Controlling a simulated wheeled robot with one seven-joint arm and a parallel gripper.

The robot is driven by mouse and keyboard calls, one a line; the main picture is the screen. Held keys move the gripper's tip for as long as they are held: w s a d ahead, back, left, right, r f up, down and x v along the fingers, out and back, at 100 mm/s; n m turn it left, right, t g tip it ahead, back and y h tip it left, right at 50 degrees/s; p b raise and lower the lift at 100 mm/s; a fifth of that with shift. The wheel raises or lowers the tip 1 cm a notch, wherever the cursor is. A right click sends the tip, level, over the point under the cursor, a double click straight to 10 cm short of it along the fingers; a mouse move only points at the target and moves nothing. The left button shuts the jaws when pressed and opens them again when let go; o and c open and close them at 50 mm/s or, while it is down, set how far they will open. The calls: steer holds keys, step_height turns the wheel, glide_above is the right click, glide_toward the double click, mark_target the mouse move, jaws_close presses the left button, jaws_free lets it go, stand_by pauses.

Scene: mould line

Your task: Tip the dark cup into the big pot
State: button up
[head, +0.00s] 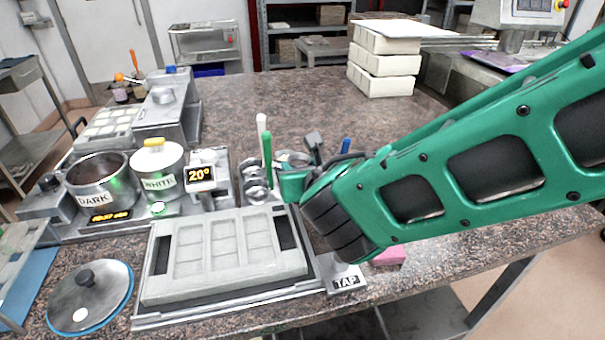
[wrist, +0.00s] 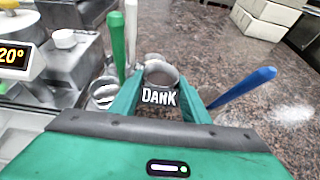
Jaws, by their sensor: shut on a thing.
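The dark cup (wrist: 160,75) is a small metal cup labelled DARK, with brown inside it. In the wrist view it sits between the two green fingers of my gripper (wrist: 160,98), which is shut on it. The cup looks roughly upright. In the head view my gripper (head: 297,182) is behind the mould at the table's middle, and the arm largely hides the cup. The big pot (head: 101,195), labelled DARK, stands open at the left with dark contents, well to the left of my gripper.
The WHITE pot (head: 157,172), with a yellow-knobbed lid, stands between the big pot and my gripper. A 20° display (head: 200,175) and a green upright handle (head: 267,158) are nearby. A grey mould (head: 225,255) lies in front. A round lid (head: 90,297) lies front left.

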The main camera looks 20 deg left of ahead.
steer(key=s+d+r, duration=0.1)
steer(key=s+r, duration=0.8)
steer(key=r, duration=0.1)
steer(key=shift+s+d+r, duration=0.2)
steer(key=shift+d+r, duration=0.15)
steer(key=shift+d, duration=0.05)
steer(key=s+a, duration=0.3)
steer(key=a, duration=1)
steer(key=s+a, duration=0.3)
steer(key=a, duration=1.1)
steer(key=s+a, duration=0.2)
steer(key=a, duration=1.1)
steer(key=shift+s+a, duration=0.15)
steer(key=shift+s, duration=0.25)
steer(key=s+a+f, duration=0.1)
steer(key=a+f, duration=0.4)
steer(key=shift+a+f, duration=0.25)
stand_by(1.1)
stand_by(0.3)
